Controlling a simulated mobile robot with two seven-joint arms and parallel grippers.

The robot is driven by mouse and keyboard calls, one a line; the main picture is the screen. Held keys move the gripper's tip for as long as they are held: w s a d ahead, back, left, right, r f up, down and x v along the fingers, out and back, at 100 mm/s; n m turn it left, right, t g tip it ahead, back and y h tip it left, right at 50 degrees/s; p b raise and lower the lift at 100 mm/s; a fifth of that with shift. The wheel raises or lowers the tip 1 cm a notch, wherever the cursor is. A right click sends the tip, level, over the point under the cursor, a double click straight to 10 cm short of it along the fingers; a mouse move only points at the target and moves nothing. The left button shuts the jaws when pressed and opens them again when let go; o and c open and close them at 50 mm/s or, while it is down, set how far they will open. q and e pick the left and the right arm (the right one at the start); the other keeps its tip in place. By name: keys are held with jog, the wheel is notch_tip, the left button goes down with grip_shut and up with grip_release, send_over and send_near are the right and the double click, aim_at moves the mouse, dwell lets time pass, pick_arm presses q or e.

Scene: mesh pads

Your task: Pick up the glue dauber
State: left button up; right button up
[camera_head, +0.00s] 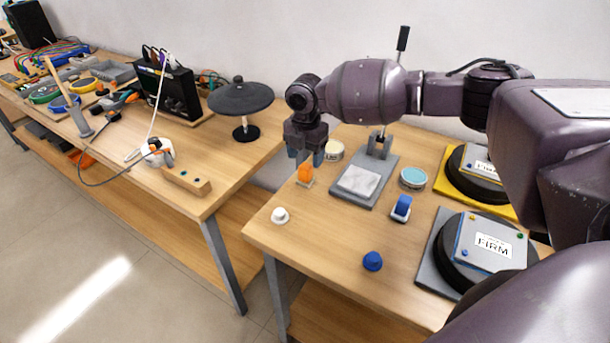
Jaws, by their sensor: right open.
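My right gripper (305,156) points down near the left back edge of the right-hand table, its two fingers apart. Just below and between the fingertips is a small orange piece (305,173) on a pale base; it may be the glue dauber, but I cannot tell for sure. The gap between it and the fingers is hard to judge. Other small items nearby are a white knob (280,215), a blue knob (373,261) and a blue-and-white block (401,208). My left gripper is not in view.
A grey press with a white slab (360,181) and an upright lever stands right of the gripper. Round tins (413,179) (334,151) sit close by. Two black round pads, one labelled FIRM (492,244), fill the right side. The left workbench (205,205) holds cluttered tools.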

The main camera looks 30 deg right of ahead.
aim_at(306, 166)
jog(key=shift+w+f, duration=0.1)
jog(key=shift+f, duration=2.85)
jog(key=shift+c, duration=0.2)
jog(key=c, duration=1)
